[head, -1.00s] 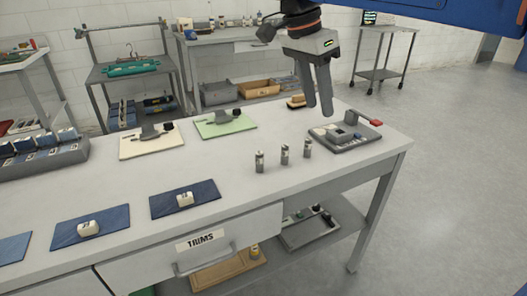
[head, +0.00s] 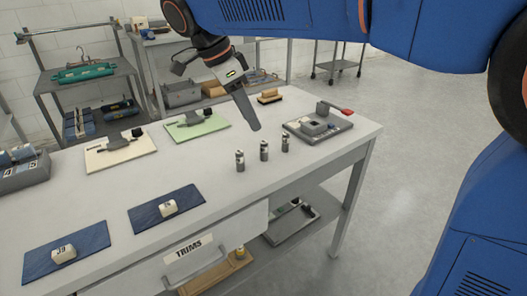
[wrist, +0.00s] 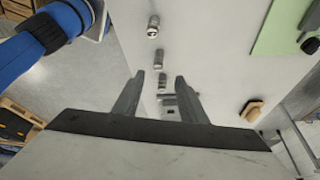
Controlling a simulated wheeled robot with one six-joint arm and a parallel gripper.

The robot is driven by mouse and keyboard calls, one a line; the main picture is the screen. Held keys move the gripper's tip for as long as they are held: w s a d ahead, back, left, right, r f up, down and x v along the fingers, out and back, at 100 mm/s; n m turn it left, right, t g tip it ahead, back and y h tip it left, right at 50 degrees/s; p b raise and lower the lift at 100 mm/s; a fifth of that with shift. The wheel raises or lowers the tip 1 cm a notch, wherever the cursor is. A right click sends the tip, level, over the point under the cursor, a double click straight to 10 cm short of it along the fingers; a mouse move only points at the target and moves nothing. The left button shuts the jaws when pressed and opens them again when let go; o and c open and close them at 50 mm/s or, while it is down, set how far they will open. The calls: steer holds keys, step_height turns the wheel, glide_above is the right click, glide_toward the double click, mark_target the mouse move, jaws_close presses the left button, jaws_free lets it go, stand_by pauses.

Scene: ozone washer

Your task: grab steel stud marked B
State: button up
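Three small steel studs stand upright in a row on the white table: a near-left stud (head: 240,160), a middle stud (head: 264,151) and a far-right stud (head: 285,143). Their markings are too small to read, so I cannot tell which is B. My gripper (head: 256,128) hangs tilted above and behind the row, apart from the studs. In the wrist view its two fingers (wrist: 160,77) are spread with nothing held. That view shows studs in a line beyond the fingertips (wrist: 153,27), (wrist: 159,60), with another stud (wrist: 162,80) appearing between the fingers.
A grey tray fixture (head: 333,131) with a red-tipped lever stands right of the studs. A wooden-handled brush (head: 269,97) lies behind. Green (head: 205,127) and cream (head: 108,158) boards and blue mats (head: 145,222) lie left. The table in front of the studs is clear.

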mark_target(263, 142)
steer(key=shift+x, duration=4.15)
steer(key=shift+s, duration=0.15)
jaws_close()
